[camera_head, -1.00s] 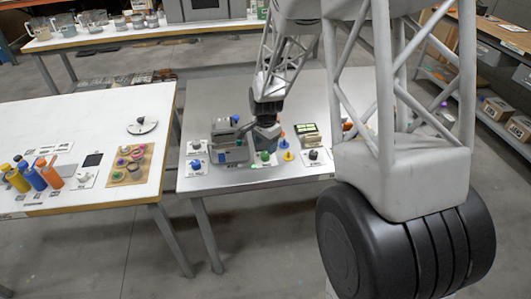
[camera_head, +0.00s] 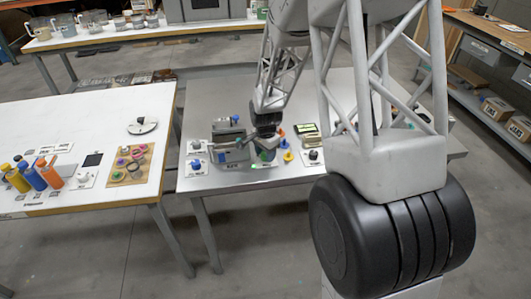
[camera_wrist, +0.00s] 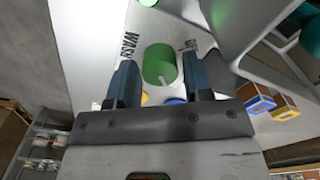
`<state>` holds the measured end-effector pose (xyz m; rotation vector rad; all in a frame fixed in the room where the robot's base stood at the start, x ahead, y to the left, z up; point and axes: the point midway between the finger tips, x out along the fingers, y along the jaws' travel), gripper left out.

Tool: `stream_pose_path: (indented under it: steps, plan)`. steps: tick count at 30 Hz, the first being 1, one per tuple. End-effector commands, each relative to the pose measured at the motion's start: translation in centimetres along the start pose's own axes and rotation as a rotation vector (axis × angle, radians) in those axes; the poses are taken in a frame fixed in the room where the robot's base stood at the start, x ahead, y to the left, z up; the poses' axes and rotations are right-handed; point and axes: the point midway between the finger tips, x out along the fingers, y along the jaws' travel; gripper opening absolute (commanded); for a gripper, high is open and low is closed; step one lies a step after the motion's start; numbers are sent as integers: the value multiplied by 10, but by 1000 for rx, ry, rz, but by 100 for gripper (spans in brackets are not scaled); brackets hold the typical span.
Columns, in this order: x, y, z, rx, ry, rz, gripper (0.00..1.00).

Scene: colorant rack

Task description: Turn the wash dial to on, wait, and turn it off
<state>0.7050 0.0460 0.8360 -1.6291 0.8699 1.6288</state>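The green wash dial (camera_wrist: 158,66) is a round knob with a pale mark on its top, beside the printed WASH label (camera_wrist: 129,45) on a white panel. My gripper (camera_wrist: 161,82) is open in the wrist view, with one dark blue finger on each side of the dial's near part. I cannot tell whether the fingers touch it or how high they are. A bright green lamp (camera_wrist: 148,3) glows at the top edge. In the head view my gripper (camera_head: 265,152) is low over the middle table, and only a little green of the dial shows beneath it.
A grey machine (camera_head: 230,150) stands left of my gripper. A yellow knob (camera_head: 288,156) and blue knob (camera_head: 284,144) are close to its right. A black knob on a white plate (camera_head: 313,156) lies farther right.

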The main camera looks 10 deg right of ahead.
Motion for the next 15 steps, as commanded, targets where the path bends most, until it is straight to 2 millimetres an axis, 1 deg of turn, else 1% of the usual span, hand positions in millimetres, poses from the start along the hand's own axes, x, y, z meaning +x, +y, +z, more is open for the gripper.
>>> stream_pose_path:
  steps: [1, 6, 15]
  plan:
    - [0, 0, 0, 0, 0, 0, 38]
    - [0, 0, 0, 0, 0, 0, 12]
    - [0, 0, 0, -23, 0, 0, 12]
